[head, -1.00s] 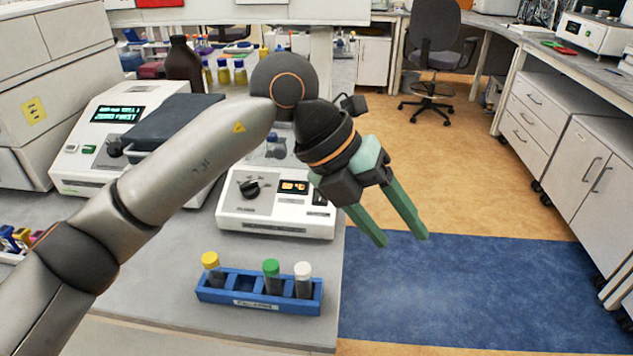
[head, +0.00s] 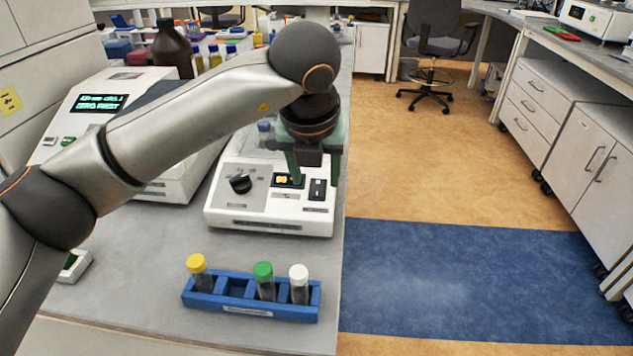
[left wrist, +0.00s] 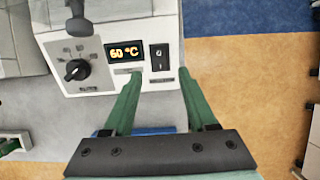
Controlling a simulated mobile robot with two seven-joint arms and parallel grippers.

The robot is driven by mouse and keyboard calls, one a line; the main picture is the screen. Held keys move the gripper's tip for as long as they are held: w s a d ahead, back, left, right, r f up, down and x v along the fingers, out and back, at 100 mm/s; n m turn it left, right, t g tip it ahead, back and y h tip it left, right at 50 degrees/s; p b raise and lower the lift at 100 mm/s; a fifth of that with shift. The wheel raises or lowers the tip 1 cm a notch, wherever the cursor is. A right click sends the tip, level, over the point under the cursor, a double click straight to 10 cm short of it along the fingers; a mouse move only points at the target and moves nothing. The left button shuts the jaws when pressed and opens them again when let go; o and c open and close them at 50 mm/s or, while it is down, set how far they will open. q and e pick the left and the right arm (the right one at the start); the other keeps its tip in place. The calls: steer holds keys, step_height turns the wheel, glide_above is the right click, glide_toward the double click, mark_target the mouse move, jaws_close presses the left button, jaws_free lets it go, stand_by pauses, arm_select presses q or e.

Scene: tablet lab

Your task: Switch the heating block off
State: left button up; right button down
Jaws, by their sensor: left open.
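The heating block (head: 262,208) is a white box on the bench, with a black knob (head: 241,184), a small lit display (head: 283,180) and a black rocker switch (head: 317,188) on its front panel. In the left wrist view the display (left wrist: 126,52) reads 60 °C in orange. The switch (left wrist: 160,57) is to its right and lies between the lines of my fingers. My left gripper (head: 314,178) has green fingers, is open and empty, and points down over the panel's right side. One finger partly covers the display in the head view. Contact cannot be told. My right gripper is out of view.
A blue rack (head: 232,307) with yellow, green and white capped tubes stands in front of the block. A larger white instrument (head: 70,130) with a lit screen stands left. A brown bottle (head: 172,50) is behind. The bench ends just right of the block.

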mark_target(318, 192)
arm_select(q)
steer(key=shift+x, duration=1.75)
steer(key=shift+d, duration=0.1)
jaws_close()
